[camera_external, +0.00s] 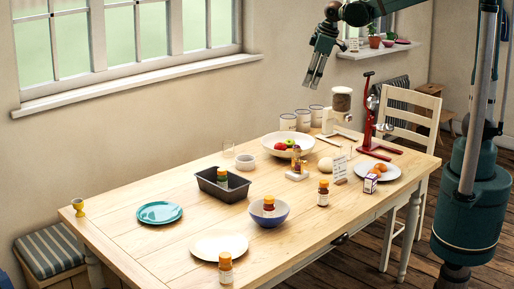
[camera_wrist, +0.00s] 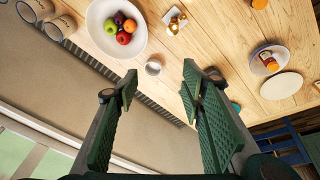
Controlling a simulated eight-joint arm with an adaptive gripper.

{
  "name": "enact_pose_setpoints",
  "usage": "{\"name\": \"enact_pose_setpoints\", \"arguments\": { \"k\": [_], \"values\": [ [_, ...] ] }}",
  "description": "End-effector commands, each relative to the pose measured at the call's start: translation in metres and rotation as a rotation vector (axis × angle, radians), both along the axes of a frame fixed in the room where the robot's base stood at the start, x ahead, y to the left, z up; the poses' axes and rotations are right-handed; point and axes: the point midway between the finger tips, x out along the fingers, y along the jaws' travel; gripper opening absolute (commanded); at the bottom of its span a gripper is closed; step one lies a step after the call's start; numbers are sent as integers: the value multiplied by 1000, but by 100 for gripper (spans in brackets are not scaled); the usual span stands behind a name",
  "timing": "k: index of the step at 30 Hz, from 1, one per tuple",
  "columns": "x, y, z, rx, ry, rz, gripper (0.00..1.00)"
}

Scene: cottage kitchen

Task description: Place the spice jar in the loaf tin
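The dark loaf tin (camera_external: 208,187) stands on the table, left of centre, in the external view; an orange-capped jar with a green label (camera_external: 222,177) appears to be inside it. Other orange-capped spice jars show: one (camera_external: 269,203) in the blue bowl (camera_external: 271,219), one (camera_external: 323,195) on the table to the right, and one (camera_external: 226,270) at the near edge. The bowl's jar shows in the wrist view (camera_wrist: 270,64). My gripper (camera_external: 314,82) is high above the table's far side, empty, with its fingers apart in the wrist view (camera_wrist: 160,82). The tin is not clearly visible there.
A white fruit bowl (camera_external: 275,148), white cup (camera_external: 245,162) and small amber-topped stand (camera_external: 297,170) are near the tin. A teal plate (camera_external: 159,213) and cream plate (camera_external: 205,248) lie left. A red stand (camera_external: 368,130) and grinder (camera_external: 341,105) rise at the back right.

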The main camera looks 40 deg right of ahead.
Motion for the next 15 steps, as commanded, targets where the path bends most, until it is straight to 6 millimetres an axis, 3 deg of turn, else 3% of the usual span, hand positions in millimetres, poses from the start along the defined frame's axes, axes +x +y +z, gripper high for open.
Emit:
{"name": "enact_pose_setpoints", "arguments": {
  "k": [15],
  "values": [
    [-87, -82, 20, 75, -78, -229, 40]
  ]
}}
